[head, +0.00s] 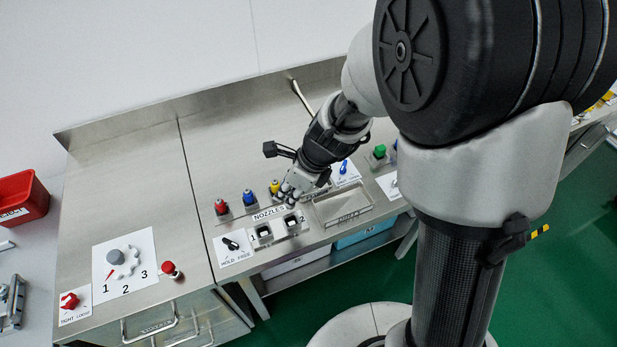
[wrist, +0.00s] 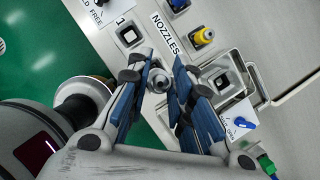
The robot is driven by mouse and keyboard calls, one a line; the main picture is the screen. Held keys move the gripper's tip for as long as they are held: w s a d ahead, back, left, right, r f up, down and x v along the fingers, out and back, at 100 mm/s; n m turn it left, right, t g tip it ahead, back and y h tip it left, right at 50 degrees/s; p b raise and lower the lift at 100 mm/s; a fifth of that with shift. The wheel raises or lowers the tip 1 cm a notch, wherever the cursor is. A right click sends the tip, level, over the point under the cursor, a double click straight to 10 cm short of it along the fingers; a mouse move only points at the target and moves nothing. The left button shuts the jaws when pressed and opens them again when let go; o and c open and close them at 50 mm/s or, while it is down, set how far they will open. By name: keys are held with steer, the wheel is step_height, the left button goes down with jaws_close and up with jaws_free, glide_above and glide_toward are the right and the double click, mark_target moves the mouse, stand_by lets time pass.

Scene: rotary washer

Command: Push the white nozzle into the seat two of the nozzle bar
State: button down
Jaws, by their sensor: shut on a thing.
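The white nozzle (wrist: 160,84) shows as a pale round piece between the blue-padded fingers of my gripper (wrist: 165,70). In the head view my gripper (head: 288,192) hangs just behind the nozzle bar, and the nozzle cannot be made out there. Seat two is mostly hidden behind the gripper in the wrist view.
Red (head: 221,207), blue (head: 250,198) and yellow (head: 275,187) nozzles stand in holders behind the bar. An empty-looking square holder (wrist: 224,82) is beside the yellow one. A black hold/free lever (head: 230,243) is left of the bar; a shallow tray (head: 316,212) is right.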

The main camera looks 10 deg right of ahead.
mark_target(294, 207)
steer(key=shift+s+a+f, duration=0.1)
steer(key=shift+s+f, duration=0.05)
steer(key=shift+f, duration=0.05)
steer(key=shift+w+f+b, duration=0.25)
steer(key=shift+f+b, duration=0.45)
step_height(294, 207, down, 6)
steer(key=b, duration=0.6)
steer(key=shift+f+b, duration=0.35)
steer(key=shift+f, duration=0.25)
steer(key=c, duration=1.3)
jaws_free()
steer(key=shift+c, duration=0.2)
steer(key=shift+r, duration=0.1)
